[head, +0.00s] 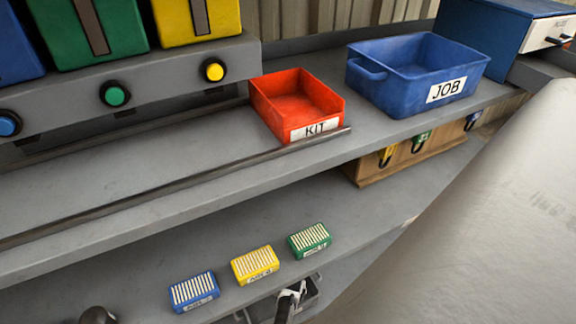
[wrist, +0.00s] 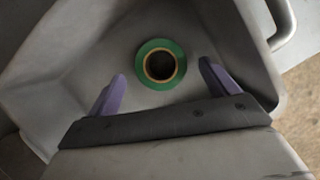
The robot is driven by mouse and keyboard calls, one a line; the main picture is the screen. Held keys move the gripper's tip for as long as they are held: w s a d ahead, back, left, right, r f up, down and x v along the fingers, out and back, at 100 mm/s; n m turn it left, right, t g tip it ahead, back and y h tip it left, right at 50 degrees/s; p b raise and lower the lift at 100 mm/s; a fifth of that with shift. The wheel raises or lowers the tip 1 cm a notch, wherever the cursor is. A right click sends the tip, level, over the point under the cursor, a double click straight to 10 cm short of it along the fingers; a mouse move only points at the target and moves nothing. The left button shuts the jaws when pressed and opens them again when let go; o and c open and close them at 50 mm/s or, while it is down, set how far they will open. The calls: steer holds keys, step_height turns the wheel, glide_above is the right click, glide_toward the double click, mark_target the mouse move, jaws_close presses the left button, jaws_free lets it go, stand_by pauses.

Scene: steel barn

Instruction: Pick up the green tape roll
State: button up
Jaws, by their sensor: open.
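The green tape roll (wrist: 142,66) shows in the wrist view, lying flat with its ring facing up on the floor of a grey bin (wrist: 75,50). It has a pale inner core and a dark open centre. My gripper (wrist: 162,71) has two purple fingers spread apart, one to each side of the roll in the picture. Nothing is between them; the gap in depth to the roll is hard to judge. In the head view I cannot make out the roll. A grey container (head: 312,296) there is partly cut off at the lower edge.
A red KIT bin (head: 318,125) and a blue JOB bin (head: 440,92) stand on the upper shelf. Blue (head: 194,291), yellow (head: 255,264) and green (head: 309,240) boxes sit on the lower shelf. The bin's sloping walls surround the roll.

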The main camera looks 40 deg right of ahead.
steer(key=shift+b+x, duration=0.55)
steer(key=shift+x, duration=1)
steer(key=shift+s, duration=0.1)
steer(key=c, duration=1.1)
